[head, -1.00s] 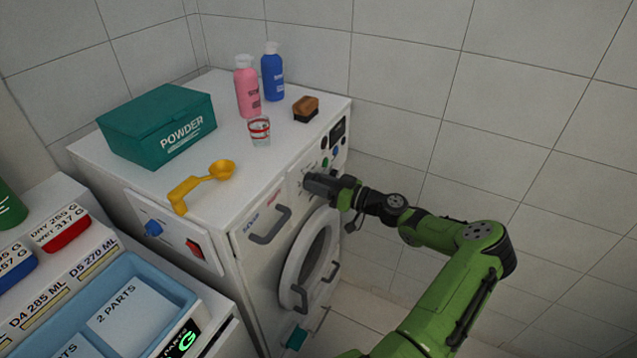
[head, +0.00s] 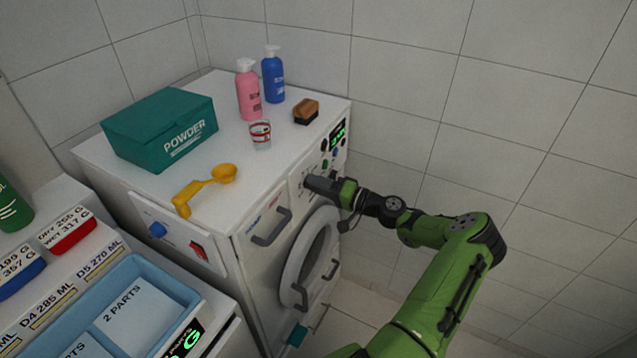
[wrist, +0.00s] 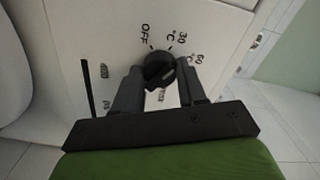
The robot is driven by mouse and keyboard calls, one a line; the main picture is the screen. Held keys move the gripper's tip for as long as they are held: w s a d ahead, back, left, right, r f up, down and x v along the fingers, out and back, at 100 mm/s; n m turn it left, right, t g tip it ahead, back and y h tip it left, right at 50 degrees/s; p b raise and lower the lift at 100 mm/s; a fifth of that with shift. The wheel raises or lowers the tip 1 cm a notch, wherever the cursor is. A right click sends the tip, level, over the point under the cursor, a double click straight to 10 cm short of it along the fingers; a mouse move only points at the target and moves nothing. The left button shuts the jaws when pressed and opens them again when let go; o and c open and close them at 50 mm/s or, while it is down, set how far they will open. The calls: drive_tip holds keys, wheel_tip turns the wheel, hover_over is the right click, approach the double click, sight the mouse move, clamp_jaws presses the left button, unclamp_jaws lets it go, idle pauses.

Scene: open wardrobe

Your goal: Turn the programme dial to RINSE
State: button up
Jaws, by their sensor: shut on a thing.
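The programme dial (wrist: 158,68) is a round black knob on the white washing machine front, between my fingertips in the wrist view. My gripper (wrist: 160,80) is shut on it from both sides. Printed marks around it read OFF, 30 °C and 60 °C along the top and right. Marks at the left and below are too small or partly hidden to read. A pale pointer line on the knob seems to face the lower side, away from OFF. In the head view my gripper (head: 309,183) covers the dial at the machine's upper front.
The washing machine's (head: 255,190) lit green display (head: 338,134) is above my gripper. A drawer handle (head: 271,228) and the round door (head: 308,258) are close by. A powder box (head: 160,128), yellow scoop (head: 205,185), glass (head: 260,134), bottles and brush (head: 306,111) stand on top.

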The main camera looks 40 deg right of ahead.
drive_tip(key=m+p, duration=0.7)
drive_tip(key=m, duration=1.9)
drive_tip(key=shift+f+p, duration=0.1)
drive_tip(key=shift+p, duration=0.3)
drive_tip(key=shift+m, duration=0.3)
drive_tip(key=o, duration=1.1)
drive_tip(key=shift+c, duration=0.2)
drive_tip(key=shift+s, duration=0.1)
drive_tip(key=b+v, duration=0.1)
drive_tip(key=v, duration=1.4)
drive_tip(key=shift+s, duration=0.35)
